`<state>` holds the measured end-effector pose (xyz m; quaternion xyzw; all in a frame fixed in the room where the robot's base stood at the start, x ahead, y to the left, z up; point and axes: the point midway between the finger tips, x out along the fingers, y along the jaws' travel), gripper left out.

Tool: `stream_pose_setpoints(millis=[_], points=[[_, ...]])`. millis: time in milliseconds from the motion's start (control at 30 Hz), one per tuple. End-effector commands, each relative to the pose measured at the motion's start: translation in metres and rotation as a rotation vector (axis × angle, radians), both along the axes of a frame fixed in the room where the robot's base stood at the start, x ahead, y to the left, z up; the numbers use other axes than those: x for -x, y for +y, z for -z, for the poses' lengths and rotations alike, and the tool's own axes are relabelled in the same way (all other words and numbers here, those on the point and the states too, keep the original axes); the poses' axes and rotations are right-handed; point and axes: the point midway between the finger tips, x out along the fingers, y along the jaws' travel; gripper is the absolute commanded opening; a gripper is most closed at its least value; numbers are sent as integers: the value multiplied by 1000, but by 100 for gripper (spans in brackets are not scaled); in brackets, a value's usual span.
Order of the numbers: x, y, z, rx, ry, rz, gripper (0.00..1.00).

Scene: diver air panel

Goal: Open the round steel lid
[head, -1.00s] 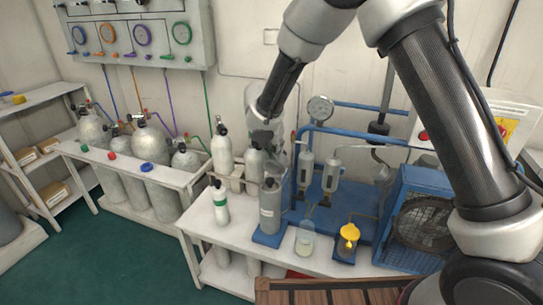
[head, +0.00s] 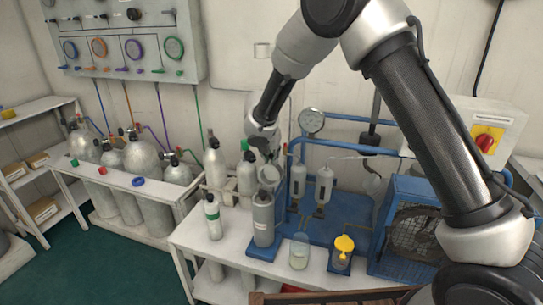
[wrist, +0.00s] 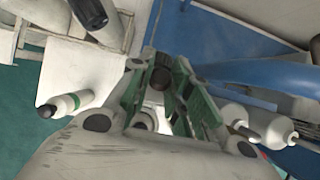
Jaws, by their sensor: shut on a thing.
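The grey steel canister (head: 263,220) stands upright at the front of the white bench in the head view. The round steel lid (head: 269,177) shows at its top as a pale disc, tilted up with its face toward the camera. My gripper (head: 266,158) is just above and behind the lid, coming down from the arm. In the wrist view my gripper's green-padded fingers (wrist: 162,95) are close together around a small dark part (wrist: 160,78). I take this to be part of the lid; the exact contact is partly hidden.
A white bottle with a green band (head: 212,218) stands left of the canister. Tall pale cylinders (head: 215,165) stand behind. The blue pump rig (head: 330,225) and pressure gauge (head: 311,121) are close on the right. A glass jar (head: 299,252) and yellow-topped jar (head: 343,252) are in front.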

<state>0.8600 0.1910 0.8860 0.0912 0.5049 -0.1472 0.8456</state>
Motion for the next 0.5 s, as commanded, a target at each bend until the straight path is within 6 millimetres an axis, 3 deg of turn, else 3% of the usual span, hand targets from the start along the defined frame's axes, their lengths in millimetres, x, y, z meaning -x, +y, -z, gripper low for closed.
stream_pose_setpoints(millis=[33,233,267,367,500], points=[[6,-1,10,4,16,-1,0],[6,-1,10,4,16,-1,0],[6,0,10,4,16,-1,25],[6,0,10,4,16,0,43],[6,-1,10,4,17,1,44]])
